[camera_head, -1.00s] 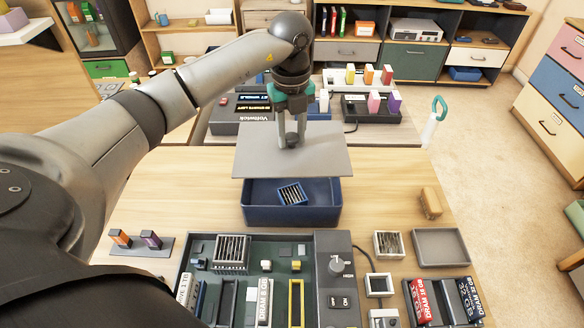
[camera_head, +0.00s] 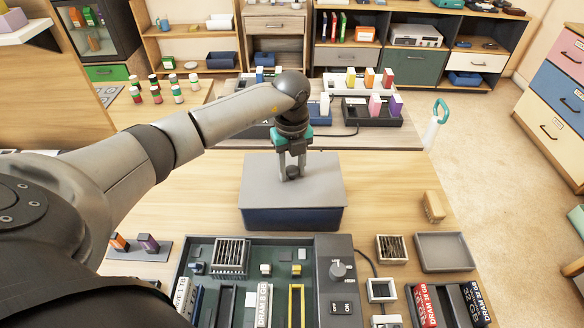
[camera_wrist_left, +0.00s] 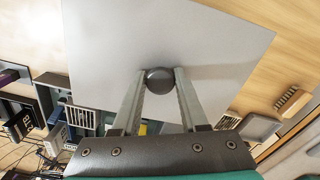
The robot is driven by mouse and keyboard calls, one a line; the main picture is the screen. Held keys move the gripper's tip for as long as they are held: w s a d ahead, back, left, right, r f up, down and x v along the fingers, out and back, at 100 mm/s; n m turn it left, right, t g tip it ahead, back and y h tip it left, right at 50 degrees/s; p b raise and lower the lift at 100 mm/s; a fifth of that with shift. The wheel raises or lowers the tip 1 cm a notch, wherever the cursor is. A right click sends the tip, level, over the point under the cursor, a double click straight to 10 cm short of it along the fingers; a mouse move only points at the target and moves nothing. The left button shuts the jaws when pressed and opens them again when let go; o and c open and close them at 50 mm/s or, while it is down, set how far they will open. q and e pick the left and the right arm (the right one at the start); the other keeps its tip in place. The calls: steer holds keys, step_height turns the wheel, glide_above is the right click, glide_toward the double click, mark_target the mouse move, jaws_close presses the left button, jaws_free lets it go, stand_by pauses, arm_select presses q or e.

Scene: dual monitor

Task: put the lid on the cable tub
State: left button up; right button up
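The lid (camera_head: 265,190) is a flat grey plate with a dark round knob (camera_wrist_left: 159,80). It lies over the top of the dark blue cable tub (camera_head: 292,218), close to level and roughly lined up with it. Whether it is fully seated all round I cannot tell. My left gripper (camera_head: 292,174) points down over the lid, its two fingers on either side of the knob and shut on it. The lid also fills the middle of the left wrist view (camera_wrist_left: 215,45). The tub's inside is hidden. My right gripper is not in view.
A dark electronics tray with a switch panel (camera_head: 338,290) stands in front of the tub. A wooden brush (camera_head: 433,206), a grey tray (camera_head: 444,252) and a small slotted box (camera_head: 391,249) are at the right. A small stand (camera_head: 138,250) is at the left.

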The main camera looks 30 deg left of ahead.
mark_target(292, 169)
arm_select(q)
steer(key=o, duration=0.3)
step_height(292, 169, up, 12)
steer(key=shift+r+p, duration=0.1)
steer(key=shift+p, duration=0.8)
